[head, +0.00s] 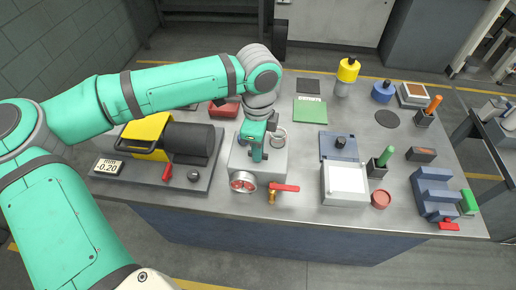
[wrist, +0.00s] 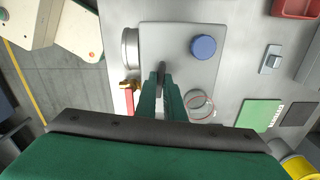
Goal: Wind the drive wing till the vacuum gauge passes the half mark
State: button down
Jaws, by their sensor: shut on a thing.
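My gripper (head: 257,153) points down over a pale grey block (head: 240,166). In the wrist view my gripper (wrist: 161,76) is shut on a thin dark upright piece, the drive wing (wrist: 161,66), on the block's top. The fingers hide most of the wing, so its angle is hard to tell. A round gauge (head: 243,181) with red on its face sits on the block's front; its needle is too small to read. Its metal side shows in the wrist view (wrist: 130,48). A blue cap (wrist: 203,47) and a clear round cup (wrist: 200,105) are also on the block.
A red-handled brass valve (head: 284,188) is at the block's front right. At left stand a yellow and black pump (head: 187,139) and a display (head: 108,167) reading -0.20. A white-topped box (head: 347,180) is to the right.

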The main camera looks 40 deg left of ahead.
jog(key=n, duration=0.2)
jog(key=shift+n, duration=0.3)
jog(key=c, duration=1.8)
grip_release()
jog(key=shift+r, duration=0.15)
jog(key=shift+r, duration=0.85)
jog(key=shift+r, duration=3)
